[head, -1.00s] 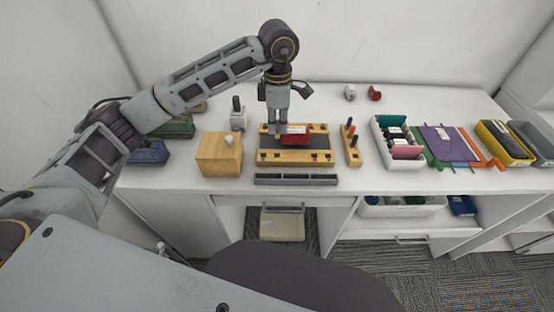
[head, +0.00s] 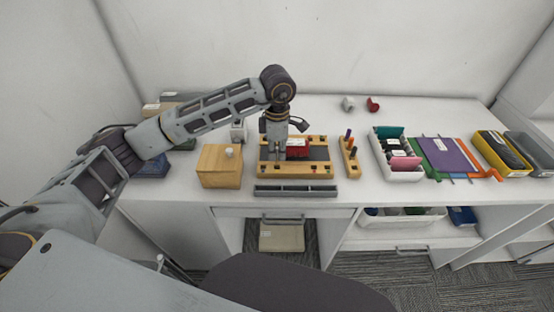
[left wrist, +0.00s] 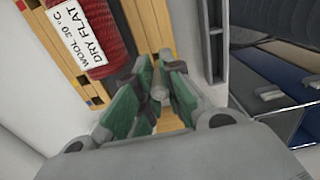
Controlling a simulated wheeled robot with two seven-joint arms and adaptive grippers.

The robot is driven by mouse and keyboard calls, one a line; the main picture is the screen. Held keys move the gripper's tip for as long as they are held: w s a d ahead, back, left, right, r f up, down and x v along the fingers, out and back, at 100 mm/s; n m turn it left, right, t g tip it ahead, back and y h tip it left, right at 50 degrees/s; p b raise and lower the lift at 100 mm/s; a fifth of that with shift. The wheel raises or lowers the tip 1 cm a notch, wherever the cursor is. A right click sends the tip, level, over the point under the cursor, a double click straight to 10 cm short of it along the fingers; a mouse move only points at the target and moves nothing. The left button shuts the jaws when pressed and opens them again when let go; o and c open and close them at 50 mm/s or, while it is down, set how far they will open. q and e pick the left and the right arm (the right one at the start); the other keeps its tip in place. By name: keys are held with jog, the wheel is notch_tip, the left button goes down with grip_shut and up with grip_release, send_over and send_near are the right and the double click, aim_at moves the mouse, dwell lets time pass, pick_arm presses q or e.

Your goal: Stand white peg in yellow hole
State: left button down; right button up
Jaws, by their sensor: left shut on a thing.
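My left gripper (head: 277,155) is low over the left part of a wooden board (head: 296,171) with a dark middle. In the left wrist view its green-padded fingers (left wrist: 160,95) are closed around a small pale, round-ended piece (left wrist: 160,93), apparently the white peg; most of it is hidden. I cannot tell whether its lower end is in a hole. A red wound bundle (left wrist: 95,30) with a white care label lies on the board beside the fingers. Small coloured marks show on the board, but I cannot make out the yellow hole. My right gripper is out of view.
A wooden block (head: 219,170) with a small pale knob on top stands left of the board. A peg rack (head: 349,157) stands to the right. A grey trough (head: 295,190) lies along the front. A white bin (head: 402,173) and coloured folders (head: 445,155) are further right.

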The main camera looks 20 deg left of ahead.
aim_at(277, 163)
pick_arm(q)
jog(key=shift+f, duration=1.9)
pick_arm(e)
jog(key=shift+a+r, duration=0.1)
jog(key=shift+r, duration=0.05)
pick_arm(q)
jog(key=shift+f, duration=0.15)
jog(key=c, duration=1.8)
grip_release()
jog(key=shift+c, duration=0.2)
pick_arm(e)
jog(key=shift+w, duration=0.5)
pick_arm(q)
jog(key=shift+r, duration=0.2)
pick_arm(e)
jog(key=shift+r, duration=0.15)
